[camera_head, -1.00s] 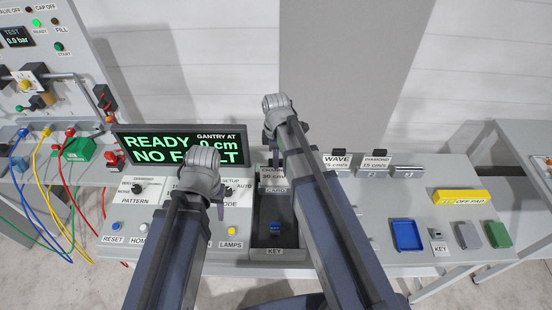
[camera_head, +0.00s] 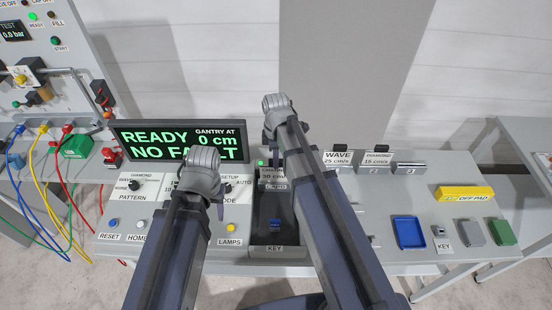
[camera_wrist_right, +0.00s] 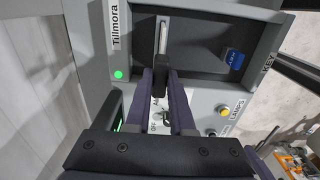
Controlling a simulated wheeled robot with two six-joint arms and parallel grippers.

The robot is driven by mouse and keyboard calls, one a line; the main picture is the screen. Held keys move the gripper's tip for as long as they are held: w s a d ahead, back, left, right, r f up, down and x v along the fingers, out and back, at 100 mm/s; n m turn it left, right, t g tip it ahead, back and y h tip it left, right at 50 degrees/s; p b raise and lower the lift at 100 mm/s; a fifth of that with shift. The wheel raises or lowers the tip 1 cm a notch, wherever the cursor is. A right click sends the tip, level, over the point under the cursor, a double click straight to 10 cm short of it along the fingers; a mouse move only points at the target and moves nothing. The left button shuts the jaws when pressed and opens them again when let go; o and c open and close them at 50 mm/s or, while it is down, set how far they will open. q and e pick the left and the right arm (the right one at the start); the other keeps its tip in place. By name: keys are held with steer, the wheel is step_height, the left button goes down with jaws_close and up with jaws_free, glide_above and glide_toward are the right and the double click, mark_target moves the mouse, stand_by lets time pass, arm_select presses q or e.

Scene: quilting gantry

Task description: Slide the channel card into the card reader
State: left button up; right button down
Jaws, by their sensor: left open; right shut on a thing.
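In the right wrist view the card's pale upper edge (camera_wrist_right: 162,38) stands upright at the reader (camera_wrist_right: 205,45). How deep the card sits in the slot cannot be told. My left gripper (camera_head: 219,205) is open and empty, over the panel left of the reader.
A green light (camera_wrist_right: 118,75) is lit beside the reader. A blue key (camera_head: 274,224) sits at the reader's near end. The wave card (camera_head: 338,158) and diamond card (camera_head: 377,158) stand in a rack to the right. A blue tray (camera_head: 408,232) and yellow off pad (camera_head: 463,193) lie farther right.

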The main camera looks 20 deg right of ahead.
steer(key=shift+f+b, duration=0.5)
steer(key=shift+f, duration=0.1)
steer(key=c, duration=0.7)
jaws_free()
step_height(320, 180, up, 8)
steer(key=p, duration=0.8)
steer(key=shift+f, duration=0.1)
